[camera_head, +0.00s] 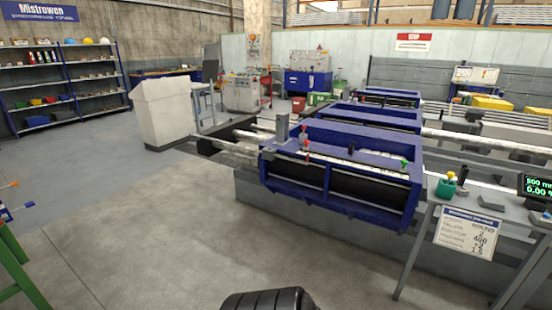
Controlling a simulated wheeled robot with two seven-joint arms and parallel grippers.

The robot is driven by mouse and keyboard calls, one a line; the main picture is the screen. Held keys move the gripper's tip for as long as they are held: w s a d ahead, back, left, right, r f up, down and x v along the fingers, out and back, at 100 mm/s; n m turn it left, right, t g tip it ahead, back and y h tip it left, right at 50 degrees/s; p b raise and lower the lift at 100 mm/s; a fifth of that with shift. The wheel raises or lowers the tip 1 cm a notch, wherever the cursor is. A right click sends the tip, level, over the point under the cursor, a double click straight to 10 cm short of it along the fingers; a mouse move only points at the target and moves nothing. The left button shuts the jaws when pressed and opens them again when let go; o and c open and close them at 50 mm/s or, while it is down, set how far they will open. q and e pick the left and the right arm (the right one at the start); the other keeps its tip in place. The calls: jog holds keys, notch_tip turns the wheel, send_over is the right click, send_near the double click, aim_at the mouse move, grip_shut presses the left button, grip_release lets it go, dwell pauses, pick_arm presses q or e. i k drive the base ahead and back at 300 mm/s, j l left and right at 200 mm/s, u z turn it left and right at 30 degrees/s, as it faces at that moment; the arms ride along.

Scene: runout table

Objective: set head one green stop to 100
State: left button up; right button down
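The nearest blue machine head (340,155) stands in the middle on a grey bed. A small green knob (405,163), which looks like the green stop, sits on the right end of its top rail. A red knob (306,146) sits toward the left end of the rail, by a grey upright post (283,128). I cannot read any scale on the rail. A display (538,187) at the right edge shows green digits, seemingly 500 mm and 0.00 %. Neither of my grippers is in view.
More blue heads (372,117) stand behind. A white cabinet (163,113) stands left. The concrete floor (190,230) in front is clear.

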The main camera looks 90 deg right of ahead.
aim_at(402, 170)
jog(key=j+z, duration=0.15)
jog(key=z, duration=3.25)
